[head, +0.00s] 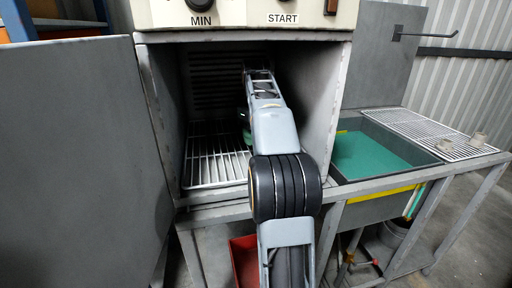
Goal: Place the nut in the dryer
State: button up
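The dryer (325,95) is a grey box with an open front and a control panel above it marked MIN and START. Its door (75,150) stands swung open at the left. Inside lies a wire rack (208,160). My arm reaches through the opening into the dryer, over the rack. My gripper is hidden behind my own arm links, so its fingers do not show. I cannot see any nut inside the dryer.
A sink-like basin (375,155) with a green bottom stands right of the dryer. A white slatted grate (425,130) lies beyond it, with free room on it. A red bin (245,262) is below the dryer. The dryer's side walls flank my arm closely.

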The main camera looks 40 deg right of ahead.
jog(key=shift+w+d+f+b, duration=0.15)
jog(key=shift+f+b, duration=0.8)
jog(key=shift+f, duration=0.8)
jog(key=shift+f, duration=0.15)
jog(key=o, duration=1.1)
jog(key=shift+o, duration=0.2)
notch_tip(320, 180, up, 8)
jog(key=p, duration=0.4)
jog(key=shift+f, duration=0.1)
